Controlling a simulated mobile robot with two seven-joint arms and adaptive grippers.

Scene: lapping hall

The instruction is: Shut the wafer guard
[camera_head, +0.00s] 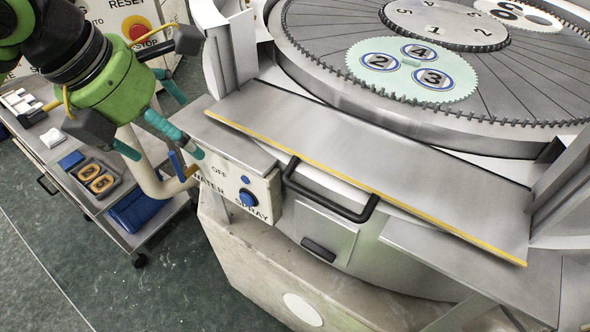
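The wafer guard, seemingly the wide grey metal panel with a yellow edge (365,150), lies tilted low across the front of the lapping machine, leaving the plate behind it exposed. A black bar handle (330,199) shows just below its yellow edge; I cannot tell exactly what it is fixed to. My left gripper (165,128), green and black with teal fingers, comes in from the upper left. Its fingers are spread and appear empty, left of the panel and handle, near the spray box. My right gripper is not in view.
The round lapping plate (335,82) carries a pale green toothed carrier (392,89) with numbered discs. A water spray box (240,196) with a blue knob and a cream spout (152,182) stand near my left gripper. A cart (103,200) with trays is at left.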

